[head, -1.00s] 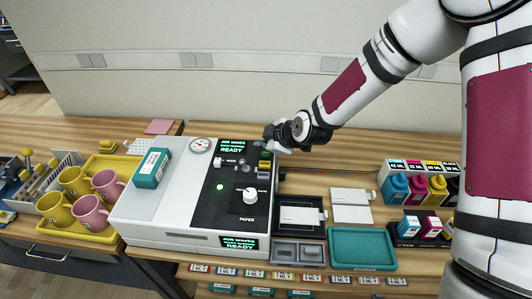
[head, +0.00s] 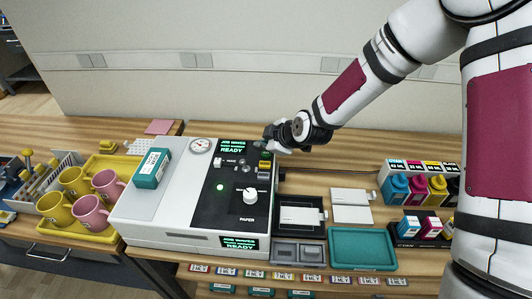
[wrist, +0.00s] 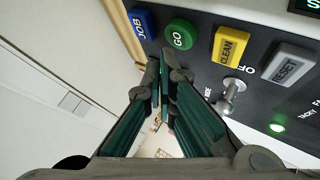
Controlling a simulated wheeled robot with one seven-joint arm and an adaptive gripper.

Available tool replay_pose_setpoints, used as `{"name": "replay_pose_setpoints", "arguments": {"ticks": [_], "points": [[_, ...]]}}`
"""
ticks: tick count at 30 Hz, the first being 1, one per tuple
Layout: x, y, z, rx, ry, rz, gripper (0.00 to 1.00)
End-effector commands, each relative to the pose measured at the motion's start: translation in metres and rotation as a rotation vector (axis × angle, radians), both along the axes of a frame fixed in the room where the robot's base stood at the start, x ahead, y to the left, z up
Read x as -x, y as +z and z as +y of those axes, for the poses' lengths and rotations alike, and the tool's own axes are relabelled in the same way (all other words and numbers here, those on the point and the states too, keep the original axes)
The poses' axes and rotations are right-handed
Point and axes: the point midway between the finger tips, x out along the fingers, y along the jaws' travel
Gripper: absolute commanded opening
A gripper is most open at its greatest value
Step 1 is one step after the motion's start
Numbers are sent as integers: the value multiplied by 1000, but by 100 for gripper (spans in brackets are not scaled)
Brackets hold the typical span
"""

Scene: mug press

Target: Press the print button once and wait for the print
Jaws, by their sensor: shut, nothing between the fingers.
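The printer (head: 170,205) is a white and black machine on the wooden bench, with a display (head: 232,147) that reads "JOB WAVES READY". In the wrist view its panel carries a green GO button (wrist: 180,34), a blue JOB button (wrist: 142,22), a yellow CLEAN button (wrist: 229,45) and a grey RESET button (wrist: 288,63). No button labelled print shows. My gripper (wrist: 162,62) is shut and empty, its tips just below the GO button in the wrist view; I cannot tell whether they touch. In the head view my gripper (head: 270,134) is at the printer's back right corner.
A metal toggle (wrist: 231,95) and a lit green lamp (wrist: 277,127) sit on the panel close to my fingers. A yellow tray (head: 112,236) with pink and yellow mugs stands left of the printer. A teal tray (head: 362,250) and ink bottles (head: 437,190) are at right.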

Motion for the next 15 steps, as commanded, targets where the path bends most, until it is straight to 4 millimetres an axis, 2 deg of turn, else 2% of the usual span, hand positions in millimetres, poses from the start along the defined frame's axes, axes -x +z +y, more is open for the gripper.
{"name": "replay_pose_setpoints", "arguments": {"ticks": [15], "points": [[0,-6,0,0,0,0,0]]}}
